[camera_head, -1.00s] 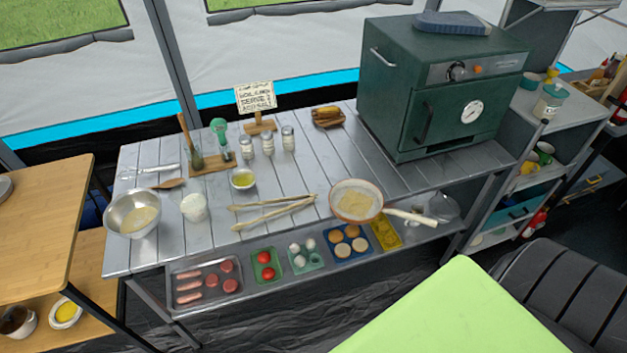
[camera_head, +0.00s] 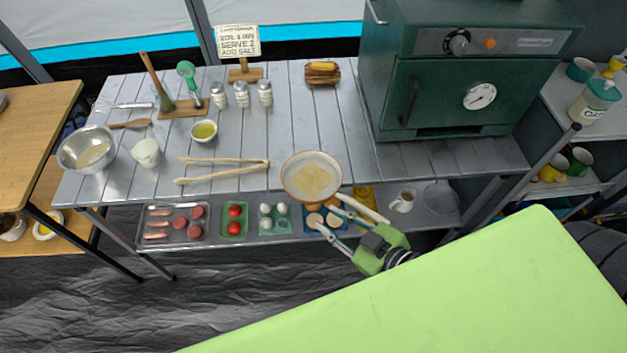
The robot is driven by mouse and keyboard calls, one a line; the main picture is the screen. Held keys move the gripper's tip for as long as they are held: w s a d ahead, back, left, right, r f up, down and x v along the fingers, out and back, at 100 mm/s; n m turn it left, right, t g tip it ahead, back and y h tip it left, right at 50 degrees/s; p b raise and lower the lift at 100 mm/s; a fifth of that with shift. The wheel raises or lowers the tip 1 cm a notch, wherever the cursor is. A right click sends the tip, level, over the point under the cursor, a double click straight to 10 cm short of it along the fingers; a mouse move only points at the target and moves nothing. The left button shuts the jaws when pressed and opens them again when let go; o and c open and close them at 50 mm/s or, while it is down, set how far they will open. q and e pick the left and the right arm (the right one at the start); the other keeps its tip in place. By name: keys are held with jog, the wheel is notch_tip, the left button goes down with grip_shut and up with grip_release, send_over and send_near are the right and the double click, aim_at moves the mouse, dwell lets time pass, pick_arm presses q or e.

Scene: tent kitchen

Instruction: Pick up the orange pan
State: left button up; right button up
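The pan (camera_head: 311,176), with an orange-brown rim and a pale inside, sits at the front edge of the grey slatted table. Its cream handle (camera_head: 371,208) sticks out past the edge to the lower right. Something tan lies in the pan. My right gripper (camera_head: 328,211) is open and empty, in front of the table edge just below the pan. Its upper finger runs close beside the handle; I cannot tell whether they touch. My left gripper is not in view.
Wooden tongs (camera_head: 224,171) lie left of the pan. A white cup (camera_head: 146,152) and a metal bowl (camera_head: 87,150) stand farther left. A green oven (camera_head: 466,80) stands at the back right. The lower shelf holds food trays (camera_head: 235,222) and a mug (camera_head: 403,201).

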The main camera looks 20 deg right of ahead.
aim_at(293, 196)
jog(key=x, duration=0.4)
jog(key=r+p+x, duration=0.1)
jog(key=x, duration=0.4)
jog(key=a+r+x, duration=0.1)
jog(key=x, duration=0.3)
jog(key=shift+w, duration=0.45)
grip_shut()
